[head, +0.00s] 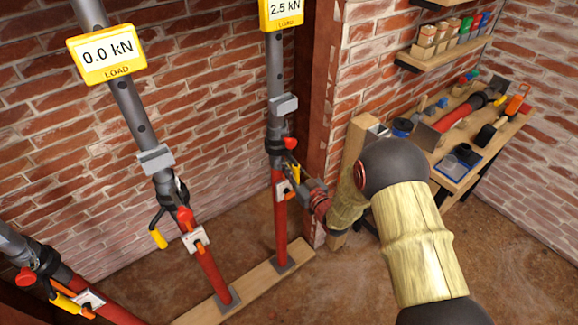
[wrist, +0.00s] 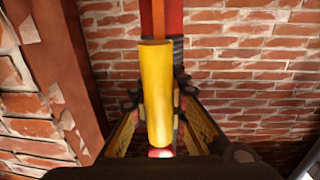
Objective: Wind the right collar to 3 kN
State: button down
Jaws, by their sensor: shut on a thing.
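The right prop (head: 275,70) stands upright with a grey upper tube and a red lower tube. Its yellow load display (head: 284,12) reads 2.5 kN and is cut by the top edge. Its dark collar (head: 274,147) has a yellow handle (head: 293,171), which also fills the middle of the wrist view (wrist: 156,85). My gripper (head: 296,186) is at this collar from the right, and in the wrist view its fingers (wrist: 157,112) lie on both sides of the handle, shut on it. The gripper hides part of the collar in the head view.
The middle prop (head: 135,115) has a display (head: 107,52) reading 0.0 kN. Another prop (head: 60,280) leans in at the lower left. A wooden sole board (head: 255,282) lies on the floor. A wooden post (head: 352,150) and a tool-laden bench (head: 475,145) stand at right.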

jog(key=c, duration=1.7)
grip_release()
jog(key=shift+c, duration=0.2)
jog(key=v, duration=1.2)
